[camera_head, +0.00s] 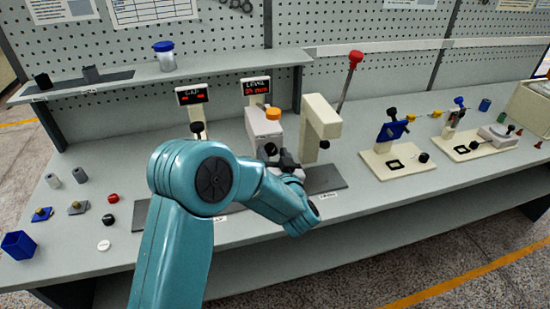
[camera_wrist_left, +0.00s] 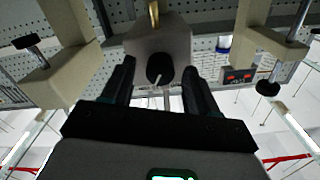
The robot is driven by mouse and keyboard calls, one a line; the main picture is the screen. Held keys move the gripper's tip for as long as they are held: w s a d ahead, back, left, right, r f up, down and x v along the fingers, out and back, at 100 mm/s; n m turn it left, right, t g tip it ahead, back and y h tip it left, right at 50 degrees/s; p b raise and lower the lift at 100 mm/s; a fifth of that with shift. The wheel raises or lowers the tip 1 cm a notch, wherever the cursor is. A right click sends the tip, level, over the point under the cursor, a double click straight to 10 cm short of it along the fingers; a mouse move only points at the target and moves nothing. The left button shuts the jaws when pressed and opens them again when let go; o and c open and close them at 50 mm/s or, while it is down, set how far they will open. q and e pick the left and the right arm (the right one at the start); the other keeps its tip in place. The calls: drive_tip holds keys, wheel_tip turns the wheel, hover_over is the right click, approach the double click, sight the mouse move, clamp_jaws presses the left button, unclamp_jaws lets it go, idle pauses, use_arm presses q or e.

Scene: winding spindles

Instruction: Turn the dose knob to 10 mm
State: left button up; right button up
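The dose unit is a pale box (camera_head: 262,128) with an orange cap on the bench. A black knob (camera_head: 271,149) is on its front, and the same knob shows in the left wrist view (camera_wrist_left: 160,68) with a light pointer mark. My left gripper (camera_head: 284,162) is at the box front. In the left wrist view its two dark fingers (camera_wrist_left: 160,88) stand open on either side of the knob, with a visible gap at each side. The LEVEL display (camera_head: 256,87) shows red digits in mm, too small to read surely. My right gripper is not in view.
A GAP display (camera_head: 192,95) stands left of the box. A cream column (camera_head: 320,128) with a red-topped lever (camera_head: 355,60) behind it stands close on the right. Small loose parts and a blue bin (camera_head: 19,245) lie at the left.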

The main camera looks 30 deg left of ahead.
use_arm(q)
drive_tip(key=b+v, duration=0.3)
drive_tip(key=v, duration=1.3)
drive_tip(key=shift+d+b, duration=0.15)
drive_tip(key=shift+b, duration=0.15)
drive_tip(key=w+d+f+m+g+h, duration=0.15)
drive_tip(key=f+h, duration=0.35)
drive_tip(key=f, duration=0.6)
drive_tip(key=d+f+m+h, duration=0.25)
drive_tip(key=f+h, duration=0.35)
drive_tip(key=f, duration=0.5)
drive_tip(key=s+d+f+g+h, duration=0.3)
drive_tip(key=s+f+g, duration=0.2)
drive_tip(key=s, duration=0.5)
drive_tip(key=s+d+f+g+h, duration=0.3)
drive_tip(key=s+d+f+g, duration=0.1)
drive_tip(key=s+f, duration=0.5)
drive_tip(key=shift+s+g+h, duration=0.3)
drive_tip(key=shift+s+g, duration=0.15)
drive_tip(key=shift+s, duration=0.1)
